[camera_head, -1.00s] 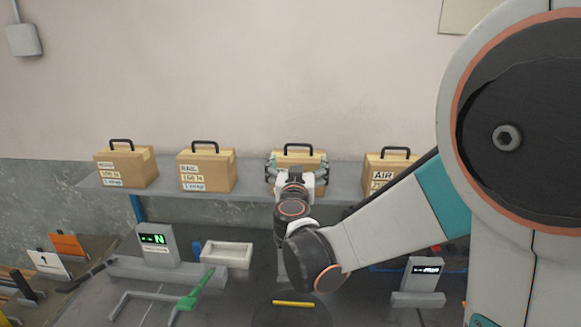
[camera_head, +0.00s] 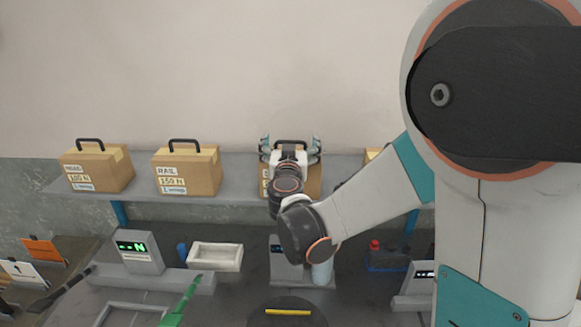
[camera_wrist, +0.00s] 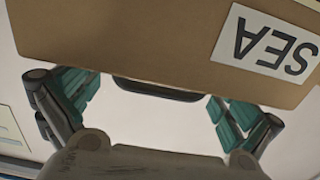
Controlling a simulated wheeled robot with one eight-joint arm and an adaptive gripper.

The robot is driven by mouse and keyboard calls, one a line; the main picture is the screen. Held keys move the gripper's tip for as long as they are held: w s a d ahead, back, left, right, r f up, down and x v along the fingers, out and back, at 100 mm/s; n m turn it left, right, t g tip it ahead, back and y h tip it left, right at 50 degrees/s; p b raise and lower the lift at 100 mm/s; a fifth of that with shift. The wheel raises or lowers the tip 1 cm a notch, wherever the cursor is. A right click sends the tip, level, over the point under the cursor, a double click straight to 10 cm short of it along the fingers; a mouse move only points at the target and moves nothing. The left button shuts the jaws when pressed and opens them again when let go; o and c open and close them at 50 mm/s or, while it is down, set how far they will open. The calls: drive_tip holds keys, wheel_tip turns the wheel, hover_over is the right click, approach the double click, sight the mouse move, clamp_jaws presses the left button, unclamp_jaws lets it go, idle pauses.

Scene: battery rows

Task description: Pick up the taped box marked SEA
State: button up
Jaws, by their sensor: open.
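The box marked SEA (camera_head: 312,181) is a tan carton on the grey shelf, third from the left, largely hidden behind my wrist in the head view. Its front shows close up and inverted in the wrist view (camera_wrist: 120,35), with a white SEA label (camera_wrist: 266,42). Its dark handle (camera_wrist: 160,91) shows past the box edge, between my fingers. My gripper (camera_head: 290,146) is open and empty, its fingers spread at about handle height. In the wrist view my gripper (camera_wrist: 150,103) has one finger on each side of the handle, apart from it.
The RAIL box (camera_head: 188,170) and another handled box (camera_head: 97,167) stand to the left on the shelf (camera_head: 232,189). A box at right (camera_head: 373,154) is mostly hidden by my arm. Below are a lit display (camera_head: 139,252), a white tray (camera_head: 215,257) and a green tool (camera_head: 182,301).

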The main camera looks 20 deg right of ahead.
drive_tip(key=shift+s+a+r, duration=0.1)
drive_tip(key=shift+s+r, duration=0.05)
drive_tip(key=shift+s, duration=0.15)
drive_tip(key=shift+w, duration=0.15)
drive_tip(key=c, duration=2.2)
drive_tip(key=shift+o, duration=0.2)
